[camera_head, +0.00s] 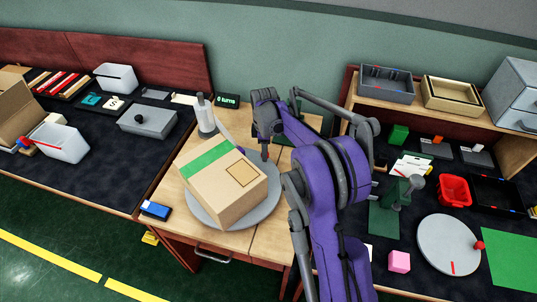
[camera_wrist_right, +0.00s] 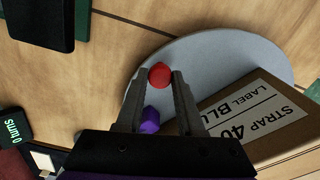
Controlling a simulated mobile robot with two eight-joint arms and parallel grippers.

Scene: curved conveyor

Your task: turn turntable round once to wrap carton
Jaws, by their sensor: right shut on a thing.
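The carton (camera_head: 225,185), tan with a green strip on top and a label, sits on the round grey turntable (camera_head: 268,209) on the wooden table. It also shows in the wrist view (camera_wrist_right: 290,145), its label partly reading "STRAP 40". My right gripper (camera_head: 264,150) is at the turntable's far edge, beside the carton. In the wrist view its fingers (camera_wrist_right: 160,88) are either side of a red knob (camera_wrist_right: 159,74) at the rim of the turntable (camera_wrist_right: 225,60), shut on it. My left gripper is not in view.
A pale post (camera_head: 206,115) stands behind the carton, with a lilac strip near it. A small display (camera_wrist_right: 12,122) reads "0 turns". A second grey disc (camera_head: 447,245) with a red knob is at the right.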

